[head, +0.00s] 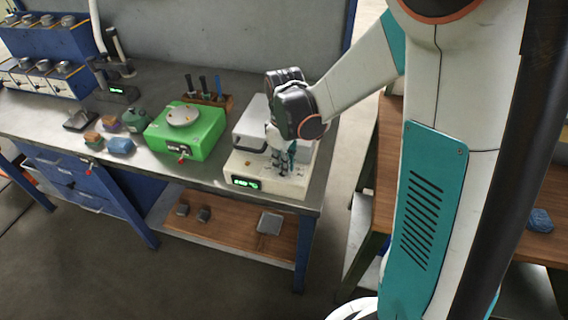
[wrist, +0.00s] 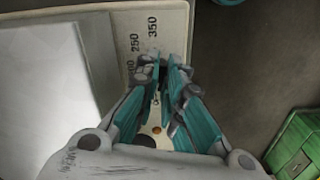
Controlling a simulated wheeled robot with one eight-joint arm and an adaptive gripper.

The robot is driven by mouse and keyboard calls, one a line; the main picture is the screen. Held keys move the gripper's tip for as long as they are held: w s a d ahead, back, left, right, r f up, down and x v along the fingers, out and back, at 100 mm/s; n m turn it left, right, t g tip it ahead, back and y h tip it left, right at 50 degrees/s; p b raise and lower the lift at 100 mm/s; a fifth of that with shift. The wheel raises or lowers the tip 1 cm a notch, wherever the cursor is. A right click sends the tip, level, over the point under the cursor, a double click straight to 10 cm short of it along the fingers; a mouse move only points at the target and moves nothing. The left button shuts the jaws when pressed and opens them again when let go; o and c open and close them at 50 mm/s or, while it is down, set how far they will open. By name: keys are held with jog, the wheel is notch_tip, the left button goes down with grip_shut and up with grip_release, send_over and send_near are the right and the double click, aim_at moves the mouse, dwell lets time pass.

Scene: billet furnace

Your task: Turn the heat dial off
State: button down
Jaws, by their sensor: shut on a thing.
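The furnace (head: 240,168) is a cream box with a grey lidded upper part at the right end of the bench. A lit green display (head: 243,183) is on its front; I cannot read it surely. My gripper (head: 281,163) points down at the right part of its top. In the wrist view, the fingers of my gripper (wrist: 163,78) are closed together over the furnace panel (wrist: 120,20), beside printed marks 250 and 350. They are shut on the heat dial, which is mostly hidden by them, so its pointer setting cannot be told.
A green scale-like box (head: 190,132) with a round pan stands left of the furnace. A rack of tools (head: 207,97) is behind it. Coloured blocks (head: 120,146) lie further left. The bench's right edge is close to the furnace, with open floor beyond.

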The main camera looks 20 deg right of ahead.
jog(key=shift+n, duration=0.6)
jog(key=c, duration=1.7)
grip_release()
jog(key=shift+r, duration=0.15)
notch_tip(320, 180, up, 12)
jog(key=shift+f, duration=0.1)
jog(key=s+m+t, duration=0.2)
jog(key=s+m, duration=0.1)
jog(key=s, duration=0.2)
jog(key=s+r+m+t+b, duration=0.1)
jog(key=s+m+t, duration=0.1)
jog(key=s, duration=0.3)
jog(key=s+r+m+t, duration=0.1)
jog(key=s+m+t, duration=0.2)
jog(key=s+m, duration=0.1)
jog(key=shift+s+a+b, duration=0.15)
jog(key=shift+s+b, duration=0.25)
jog(key=shift+s, duration=0.35)
